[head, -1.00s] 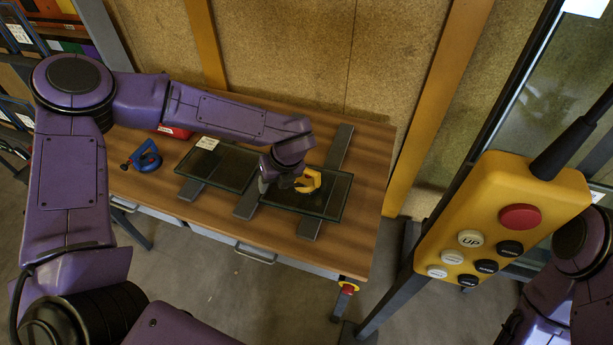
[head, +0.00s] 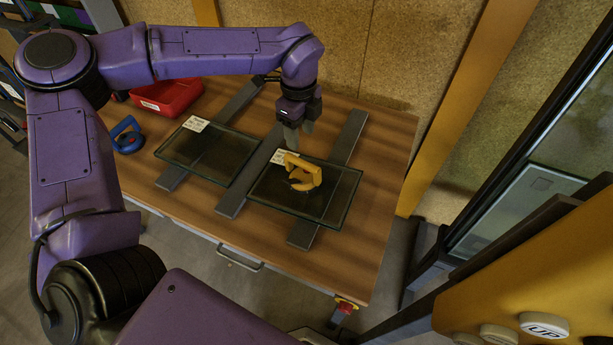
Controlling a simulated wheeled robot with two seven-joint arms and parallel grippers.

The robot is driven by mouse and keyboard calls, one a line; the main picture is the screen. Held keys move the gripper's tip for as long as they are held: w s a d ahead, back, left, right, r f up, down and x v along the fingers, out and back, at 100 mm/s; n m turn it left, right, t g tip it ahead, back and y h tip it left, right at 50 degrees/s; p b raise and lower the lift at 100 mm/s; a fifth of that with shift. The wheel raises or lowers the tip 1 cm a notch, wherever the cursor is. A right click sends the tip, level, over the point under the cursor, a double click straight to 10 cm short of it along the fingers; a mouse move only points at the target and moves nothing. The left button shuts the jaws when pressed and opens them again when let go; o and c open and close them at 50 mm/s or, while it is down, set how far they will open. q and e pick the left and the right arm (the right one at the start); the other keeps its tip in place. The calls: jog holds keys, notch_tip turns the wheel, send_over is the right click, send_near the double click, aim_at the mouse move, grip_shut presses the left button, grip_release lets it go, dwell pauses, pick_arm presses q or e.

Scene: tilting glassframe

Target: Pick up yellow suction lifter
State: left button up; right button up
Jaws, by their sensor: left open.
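The yellow suction lifter (head: 302,174) stands on the right glass pane (head: 335,204) on the wooden table. Its handle faces up and its base rests on the glass. My left gripper (head: 299,134) is open and empty, pointing down above the table. In the picture it shows just beyond the lifter's handle, apart from it. My right gripper is out of view.
A blue suction lifter (head: 128,138) stands at the table's left, near a red bin (head: 167,97). A left glass pane (head: 205,158) lies on grey rails (head: 232,201). A yellow button pendant (head: 530,305) fills the lower right corner.

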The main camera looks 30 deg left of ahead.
aim_at(303, 162)
pick_arm(q)
jog(key=f+p, duration=0.2)
jog(key=f, duration=0.3)
jog(key=f+p, duration=0.2)
jog(key=f, duration=0.2)
jog(key=shift+d+f, duration=0.2)
jog(key=shift+f, duration=0.15)
jog(key=shift+w+f, duration=0.2)
jog(key=shift+f, duration=0.1)
grip_shut()
dwell(0.6)
